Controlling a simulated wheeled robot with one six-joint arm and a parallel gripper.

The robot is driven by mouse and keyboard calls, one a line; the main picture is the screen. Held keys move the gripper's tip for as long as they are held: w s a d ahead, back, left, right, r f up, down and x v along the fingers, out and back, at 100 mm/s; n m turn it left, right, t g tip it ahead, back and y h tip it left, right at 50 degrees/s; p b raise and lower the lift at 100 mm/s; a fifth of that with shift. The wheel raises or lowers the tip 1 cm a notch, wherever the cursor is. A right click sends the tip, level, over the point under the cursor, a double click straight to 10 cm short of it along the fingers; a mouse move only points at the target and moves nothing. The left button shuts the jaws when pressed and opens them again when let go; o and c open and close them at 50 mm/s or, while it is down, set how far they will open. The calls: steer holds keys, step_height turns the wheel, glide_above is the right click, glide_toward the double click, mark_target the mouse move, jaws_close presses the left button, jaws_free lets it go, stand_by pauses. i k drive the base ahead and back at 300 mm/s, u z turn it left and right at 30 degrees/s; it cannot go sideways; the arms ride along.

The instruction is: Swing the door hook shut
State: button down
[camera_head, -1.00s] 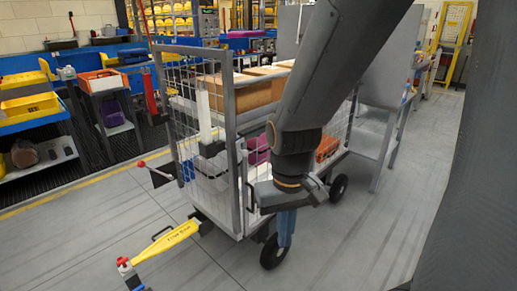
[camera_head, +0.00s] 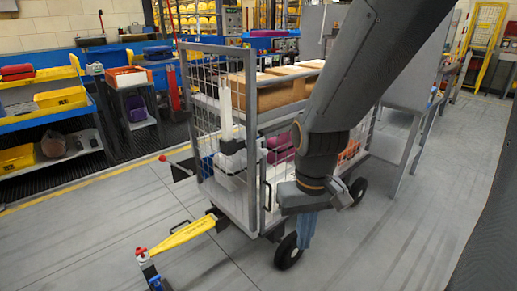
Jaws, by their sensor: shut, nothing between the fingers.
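A grey mesh cage cart (camera_head: 252,110) stands in the middle of the picture. A small dark, curved piece (camera_head: 265,195) on its near side, right of the front corner post, looks like the door hook. It is too small to tell whether it is latched. My gripper (camera_head: 307,230) points down beside the cart's near side, to the right of that piece and apart from it in the picture. Its bluish fingers are together and empty. My arm hides part of the cart's right side.
Cardboard boxes (camera_head: 270,92) sit on the cart's upper shelf. A yellow bar (camera_head: 188,235) sticks out low at the cart's front left. A black wheel (camera_head: 288,251) is just below my gripper. A grey table (camera_head: 400,150) stands behind right.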

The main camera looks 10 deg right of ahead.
mark_target(260, 151)
steer(key=k, duration=0.65)
steer(key=u, duration=0.45)
steer(key=i, duration=1.45)
steer(key=z, duration=0.65)
